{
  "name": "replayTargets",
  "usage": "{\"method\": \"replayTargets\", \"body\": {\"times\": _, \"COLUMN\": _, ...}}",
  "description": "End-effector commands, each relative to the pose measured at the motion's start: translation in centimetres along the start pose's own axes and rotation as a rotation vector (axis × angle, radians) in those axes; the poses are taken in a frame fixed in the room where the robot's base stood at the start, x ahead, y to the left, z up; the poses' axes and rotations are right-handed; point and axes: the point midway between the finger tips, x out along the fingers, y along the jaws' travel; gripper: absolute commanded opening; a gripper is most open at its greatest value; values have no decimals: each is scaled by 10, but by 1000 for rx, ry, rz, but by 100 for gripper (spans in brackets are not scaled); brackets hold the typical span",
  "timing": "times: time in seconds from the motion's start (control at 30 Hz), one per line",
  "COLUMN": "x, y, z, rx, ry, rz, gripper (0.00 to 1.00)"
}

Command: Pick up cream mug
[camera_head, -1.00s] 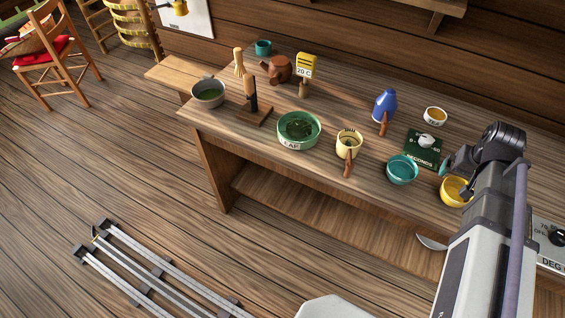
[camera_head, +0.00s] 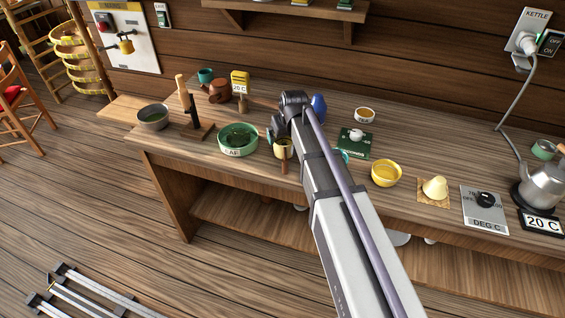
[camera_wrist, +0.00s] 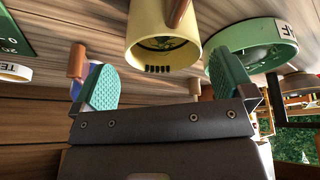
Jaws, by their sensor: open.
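The cream mug (camera_head: 284,150) stands upright on the workbench (camera_head: 340,104), its brown handle towards the front edge. My arm covers part of the view just to its right, and a teal fingertip shows at its upper left. In the wrist view, which is turned over, the cream mug (camera_wrist: 150,38) shows its open mouth and brown handle beyond the fingertips. My gripper (camera_wrist: 164,82) is open and empty, with one green-padded finger to each side of the mug's line. The mug appears apart from both pads.
A green bowl (camera_head: 238,152) stands close to the left of the mug, and it also shows in the wrist view (camera_wrist: 232,36). A blue bottle (camera_head: 319,101) is behind my arm. A teal bowl is mostly hidden by it. A yellow bowl (camera_head: 386,183) stands to the right.

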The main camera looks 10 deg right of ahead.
Motion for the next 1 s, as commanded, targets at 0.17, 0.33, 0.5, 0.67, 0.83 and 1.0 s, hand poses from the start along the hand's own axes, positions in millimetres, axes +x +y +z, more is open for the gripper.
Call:
{"method": "replayTargets", "body": {"times": 0.17, "x": 9, "y": 0, "z": 1, "rx": 0, "ry": 0, "rz": 0, "gripper": 100}}
{"method": "replayTargets", "body": {"times": 0.33, "x": 45, "y": -3, "z": 3, "rx": 0, "ry": -1, "rz": 0, "gripper": 100}}
{"method": "replayTargets", "body": {"times": 0.5, "x": 57, "y": -3, "z": 1, "rx": 1, "ry": -1, "rz": 0, "gripper": 100}}
{"method": "replayTargets", "body": {"times": 0.67, "x": 54, "y": -3, "z": 0, "rx": 1, "ry": -1, "rz": 0, "gripper": 99}}
{"method": "replayTargets", "body": {"times": 0.83, "x": 53, "y": -3, "z": 0, "rx": 0, "ry": -1, "rz": 0, "gripper": 83}}
{"method": "replayTargets", "body": {"times": 1.0, "x": 53, "y": -3, "z": 0, "rx": 0, "ry": -1, "rz": 0, "gripper": 66}}
